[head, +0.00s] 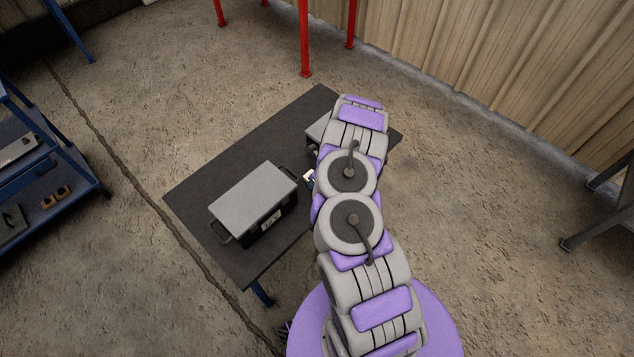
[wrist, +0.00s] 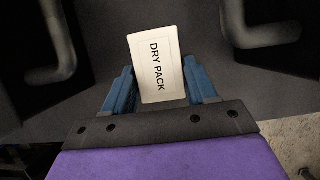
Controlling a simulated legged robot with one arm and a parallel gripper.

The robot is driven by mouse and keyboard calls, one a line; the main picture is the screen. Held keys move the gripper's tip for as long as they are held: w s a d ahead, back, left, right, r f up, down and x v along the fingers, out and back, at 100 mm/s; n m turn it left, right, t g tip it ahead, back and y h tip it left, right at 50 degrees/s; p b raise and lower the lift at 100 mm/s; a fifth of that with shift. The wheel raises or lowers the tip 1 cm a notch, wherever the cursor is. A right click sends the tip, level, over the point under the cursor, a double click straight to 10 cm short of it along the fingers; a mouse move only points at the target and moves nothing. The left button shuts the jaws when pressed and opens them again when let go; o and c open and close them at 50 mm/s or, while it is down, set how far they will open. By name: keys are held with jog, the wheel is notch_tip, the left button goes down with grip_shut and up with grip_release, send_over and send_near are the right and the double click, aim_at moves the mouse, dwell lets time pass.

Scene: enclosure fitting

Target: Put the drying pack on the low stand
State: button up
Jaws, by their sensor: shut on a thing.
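The drying pack (wrist: 156,68) is a pale, flat packet printed "DRY PACK". In the wrist view it stands out between the two blue fingers of my gripper (wrist: 160,80), which is shut on it. In the head view a small pale bit by a blue finger (head: 309,176) shows beside my arm; the arm hides most of the gripper. Below is a low dark-topped table (head: 200,190), perhaps the low stand; nothing marks it as such. The pack appears over the gap between two boxes on it. Its height above the top is unclear.
A grey-lidded black box (head: 252,196) with side handles stands on the table's left part. Another box (head: 316,130) is partly hidden behind my arm. A blue shelf cart (head: 75,165) stands left, red legs (head: 304,40) behind, a dark stand (head: 600,210) right.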

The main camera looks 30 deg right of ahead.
jog(key=shift+a+f, duration=0.1)
jog(key=shift+f, duration=0.55)
jog(key=shift+f, duration=0.15)
jog(key=o, duration=1)
jog(key=shift+o, duration=0.2)
